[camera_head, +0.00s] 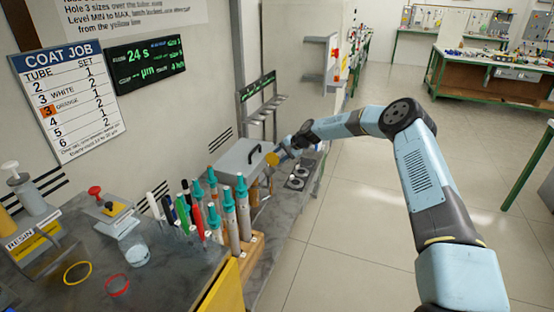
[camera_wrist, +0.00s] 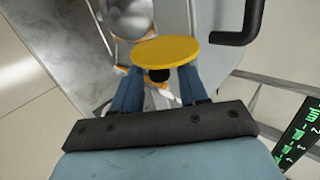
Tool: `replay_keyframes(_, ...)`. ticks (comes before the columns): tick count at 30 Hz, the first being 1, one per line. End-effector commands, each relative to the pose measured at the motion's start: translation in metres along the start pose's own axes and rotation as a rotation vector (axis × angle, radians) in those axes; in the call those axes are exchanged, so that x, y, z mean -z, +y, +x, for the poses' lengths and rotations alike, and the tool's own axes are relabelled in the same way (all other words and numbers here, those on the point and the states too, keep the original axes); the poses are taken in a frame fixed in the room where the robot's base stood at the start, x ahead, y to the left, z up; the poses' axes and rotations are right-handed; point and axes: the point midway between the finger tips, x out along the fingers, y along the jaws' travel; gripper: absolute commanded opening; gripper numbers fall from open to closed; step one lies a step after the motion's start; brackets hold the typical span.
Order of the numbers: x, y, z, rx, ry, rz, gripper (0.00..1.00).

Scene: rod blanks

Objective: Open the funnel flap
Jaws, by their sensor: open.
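A yellow disc (camera_wrist: 163,50), which looks like the funnel flap, shows close up in the wrist view. It lies across the ends of my blue fingers and partly hides them. My gripper (camera_wrist: 160,86) is open, its two fingers apart with a dark knob-like piece between them under the disc. Whether the fingers touch it I cannot tell. A shiny grey metal part (camera_wrist: 128,18), perhaps the funnel, is just beyond the disc. In the head view my gripper (camera_head: 287,152) is at the right end of a grey lidded box, and the yellow disc (camera_head: 272,159) shows small beside it.
The grey box (camera_head: 240,158) has a black handle, which also shows close to the disc in the wrist view (camera_wrist: 252,22). Pens and teal-capped tubes (camera_head: 229,215) stand in front of the box. Dark round fittings (camera_head: 296,182) lie on the bench to the right. The floor is clear.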

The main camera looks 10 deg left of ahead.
Motion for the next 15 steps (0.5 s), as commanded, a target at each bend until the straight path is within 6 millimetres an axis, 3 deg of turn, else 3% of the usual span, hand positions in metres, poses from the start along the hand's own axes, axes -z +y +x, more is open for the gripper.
replay_keyframes(15, 0.001, 0.001, -0.098, 0.0, 0.003, 0.001, 0.43)
